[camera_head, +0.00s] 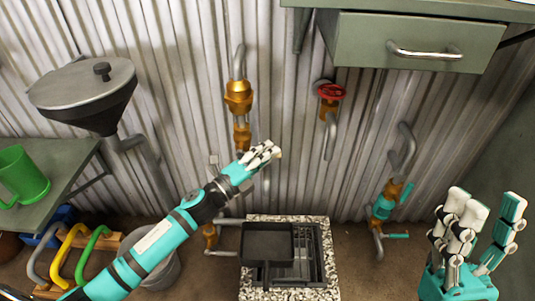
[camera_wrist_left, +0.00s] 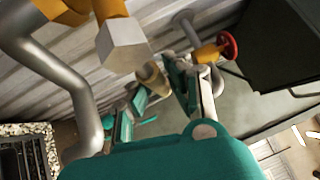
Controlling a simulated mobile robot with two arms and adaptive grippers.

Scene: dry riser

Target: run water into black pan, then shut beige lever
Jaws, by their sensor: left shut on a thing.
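The black pan (camera_head: 268,243) sits on the dark grate of a speckled stone drain block, its handle toward me. I cannot tell whether it holds water, and no clear stream shows. A brass valve (camera_head: 238,97) on a wall pipe stands above and left of the pan. My left gripper (camera_head: 262,156) is beside this pipe, its fingers shut on the beige lever (camera_wrist_left: 151,76), whose tip shows between them in the left wrist view. The fingers hide the lever in the head view. My right gripper (camera_head: 478,222) is open and empty at the lower right, fingers up.
A red-wheel valve (camera_head: 330,91) and a teal-handled valve (camera_head: 388,195) are on the wall to the right. A drawer (camera_head: 410,42) overhangs at top right. A funnel (camera_head: 85,92), green mug (camera_head: 20,175) and grey bucket (camera_head: 155,265) are at left.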

